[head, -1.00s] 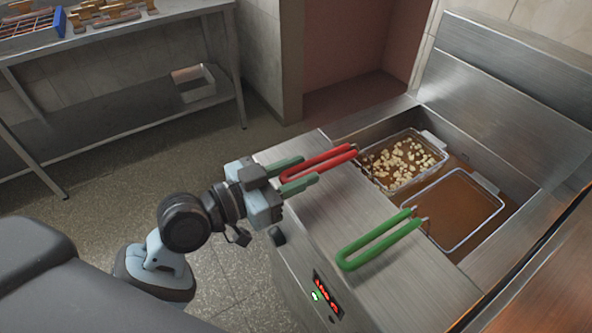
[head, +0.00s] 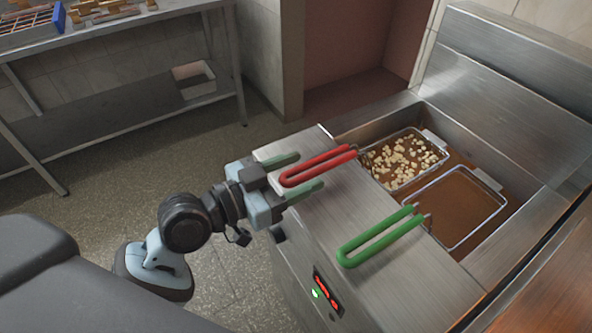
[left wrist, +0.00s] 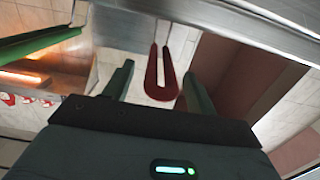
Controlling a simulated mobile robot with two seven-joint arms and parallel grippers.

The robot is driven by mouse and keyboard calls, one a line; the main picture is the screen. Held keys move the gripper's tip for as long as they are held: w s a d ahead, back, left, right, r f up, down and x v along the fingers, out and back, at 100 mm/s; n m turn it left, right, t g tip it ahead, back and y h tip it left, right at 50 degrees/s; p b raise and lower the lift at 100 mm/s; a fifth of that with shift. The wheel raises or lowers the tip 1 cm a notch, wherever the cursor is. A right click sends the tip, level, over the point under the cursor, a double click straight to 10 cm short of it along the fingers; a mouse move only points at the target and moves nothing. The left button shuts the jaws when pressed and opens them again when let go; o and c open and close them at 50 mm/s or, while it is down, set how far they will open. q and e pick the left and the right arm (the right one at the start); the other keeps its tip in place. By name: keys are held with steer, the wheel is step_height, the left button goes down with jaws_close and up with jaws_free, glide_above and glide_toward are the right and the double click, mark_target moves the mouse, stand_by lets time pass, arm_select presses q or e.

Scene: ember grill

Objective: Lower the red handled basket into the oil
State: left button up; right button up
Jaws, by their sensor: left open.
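The red handle (head: 318,165) reaches over the fryer's steel front deck from a wire basket (head: 405,160) holding pale pieces of food. That basket sits in the oil well, with brown oil around it and pieces showing at the top. My left gripper (head: 309,169) is open, one finger on each side of the handle's near loop, with gaps to both fingers. In the left wrist view the red handle (left wrist: 161,80) hangs between the two green fingers, apart from them. My right gripper is not in view.
A second basket (head: 455,207) with a green handle (head: 380,236) sits beside it, with brown oil and no food visible. The fryer's steel deck (head: 400,290) lies under both handles. A steel table (head: 120,100) stands at the back left, with open floor between.

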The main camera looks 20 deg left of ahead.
arm_select(q)
steer(key=b+v, duration=0.1)
steer(key=v, duration=0.6)
steer(key=shift+s+a, duration=0.25)
steer(key=shift+s, duration=0.1)
steer(key=shift+r, duration=0.1)
